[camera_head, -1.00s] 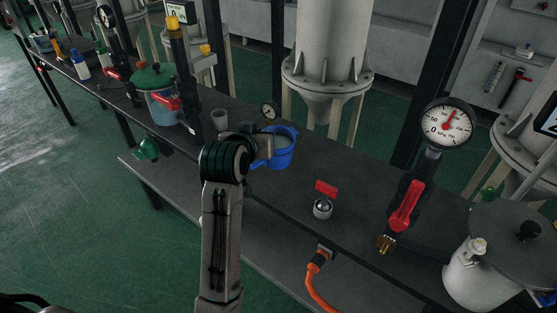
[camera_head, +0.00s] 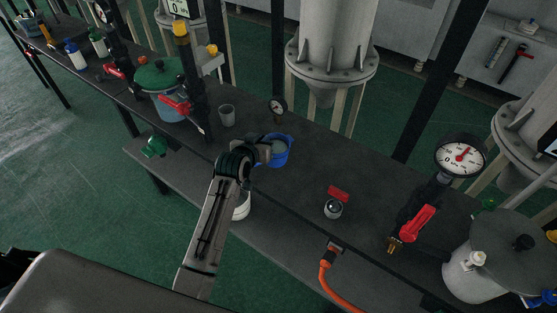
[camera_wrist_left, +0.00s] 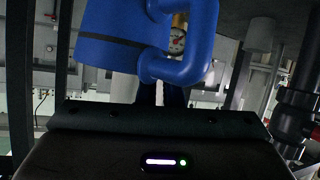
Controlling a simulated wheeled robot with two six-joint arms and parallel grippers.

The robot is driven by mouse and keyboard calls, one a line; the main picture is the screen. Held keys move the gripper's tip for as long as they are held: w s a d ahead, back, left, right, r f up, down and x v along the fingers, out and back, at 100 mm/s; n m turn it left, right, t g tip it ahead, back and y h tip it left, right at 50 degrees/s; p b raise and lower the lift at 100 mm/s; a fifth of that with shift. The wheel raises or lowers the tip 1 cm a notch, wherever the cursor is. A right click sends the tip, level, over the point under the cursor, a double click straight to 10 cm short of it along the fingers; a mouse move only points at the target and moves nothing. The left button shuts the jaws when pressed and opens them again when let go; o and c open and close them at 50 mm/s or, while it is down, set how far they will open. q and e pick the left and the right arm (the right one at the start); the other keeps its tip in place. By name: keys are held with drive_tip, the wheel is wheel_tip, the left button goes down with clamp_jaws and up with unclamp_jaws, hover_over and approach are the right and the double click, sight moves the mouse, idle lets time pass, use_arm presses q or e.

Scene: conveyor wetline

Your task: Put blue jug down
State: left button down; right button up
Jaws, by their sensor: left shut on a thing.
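I cannot tell whether the jug's base touches the bench top (camera_head: 300,190). My right gripper is not in view.
A grey cup (camera_head: 227,115) and a small gauge (camera_head: 277,106) stand close behind the jug. A green-lidded blue pot (camera_head: 158,88) is to the left. Bare bench lies between jug and valve.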

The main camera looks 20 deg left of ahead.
use_arm(q)
wheel_tip(320, 180, down, 8)
drive_tip(key=shift+r+p, duration=0.25)
drive_tip(key=shift+p, duration=0.3)
drive_tip(key=c, duration=1.6)
unclamp_jaws()
drive_tip(key=shift+s, duration=0.1)
drive_tip(key=shift+o, duration=0.2)
drive_tip(key=shift+s, duration=0.1)
